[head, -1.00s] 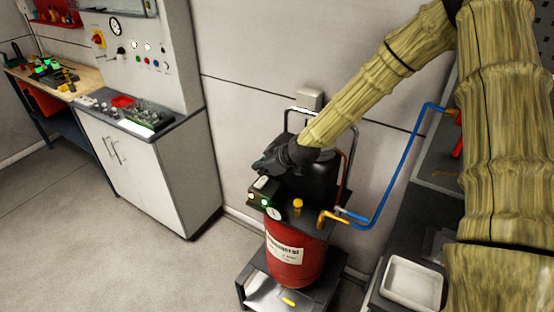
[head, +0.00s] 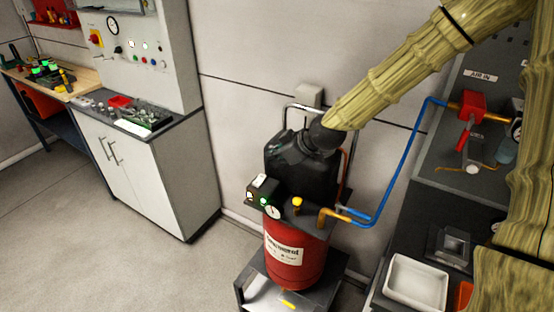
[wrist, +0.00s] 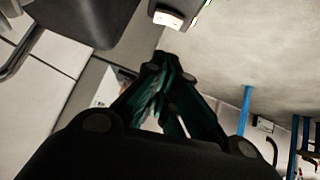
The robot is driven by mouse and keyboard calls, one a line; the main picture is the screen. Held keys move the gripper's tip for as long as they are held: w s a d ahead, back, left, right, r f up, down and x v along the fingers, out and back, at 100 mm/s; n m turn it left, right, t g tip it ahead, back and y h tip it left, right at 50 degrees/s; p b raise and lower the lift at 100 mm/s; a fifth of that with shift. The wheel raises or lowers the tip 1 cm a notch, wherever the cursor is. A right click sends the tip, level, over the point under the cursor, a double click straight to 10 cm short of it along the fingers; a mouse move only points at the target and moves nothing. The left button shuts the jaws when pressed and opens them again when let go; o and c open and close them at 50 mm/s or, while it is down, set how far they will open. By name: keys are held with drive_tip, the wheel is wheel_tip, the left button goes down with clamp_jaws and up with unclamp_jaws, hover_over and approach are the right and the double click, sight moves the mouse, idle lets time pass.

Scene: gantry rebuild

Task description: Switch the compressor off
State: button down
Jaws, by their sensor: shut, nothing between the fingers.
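The compressor has a red tank (head: 293,262) with a black housing (head: 318,178) on top. A small black switch box (head: 254,197) sits at its front left, with a white switch (head: 260,181) on top and a lit green lamp (head: 264,201) on its face. The white switch also shows at the top of the wrist view (wrist: 169,19). I cannot tell which way it is tipped. My gripper (head: 279,148) is shut and empty, above and behind the switch box, apart from the switch. Its closed fingers show in the wrist view (wrist: 165,68).
A round gauge (head: 272,212), a yellow knob (head: 297,203) and a blue air pipe (head: 392,172) are close by. A tall handle bar (head: 300,107) stands behind the housing. A white tray (head: 416,284) lies on the right bench. The floor at left is clear.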

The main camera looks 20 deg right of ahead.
drive_tip(key=shift+s+d+r, duration=0.2)
drive_tip(key=shift+s+r, duration=0.15)
drive_tip(key=shift+r, duration=0.05)
drive_tip(key=shift+b, duration=0.3)
drive_tip(key=shift+w+d+r+b, duration=0.25)
drive_tip(key=shift+w+d+b, duration=0.2)
drive_tip(key=shift+b, duration=0.45)
drive_tip(key=shift+w, duration=0.1)
